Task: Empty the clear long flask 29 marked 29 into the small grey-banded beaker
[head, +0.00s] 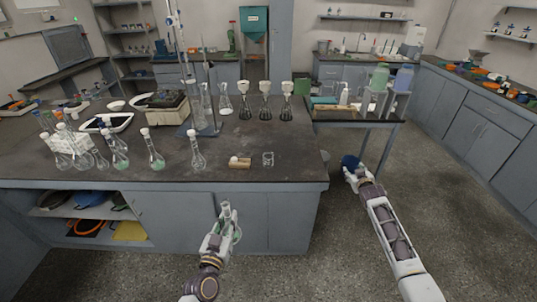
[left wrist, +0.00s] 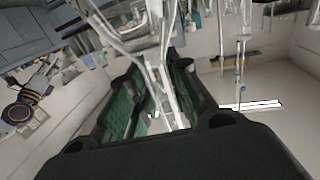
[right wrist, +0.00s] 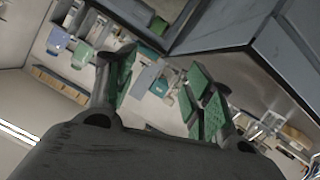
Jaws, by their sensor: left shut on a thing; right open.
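My left gripper (head: 227,210) is shut on a clear glass vessel with a long neck, held in front of the bench's front edge. In the left wrist view the glass vessel (left wrist: 157,70) stands between the green-padded fingers (left wrist: 155,105); no number on it can be read. A small clear beaker (head: 268,158) stands on the bench near the front edge; its grey band is too small to make out. My right gripper (head: 351,166) is open and empty, right of the bench; its green-padded fingers (right wrist: 160,95) are spread apart.
A small wooden block (head: 240,162) lies left of the beaker. Several long-necked flasks (head: 196,154) and a tube rack (head: 72,154) stand further left. A stand (head: 208,128) and dark-based flasks (head: 265,109) are behind. The bench's right front is mostly clear.

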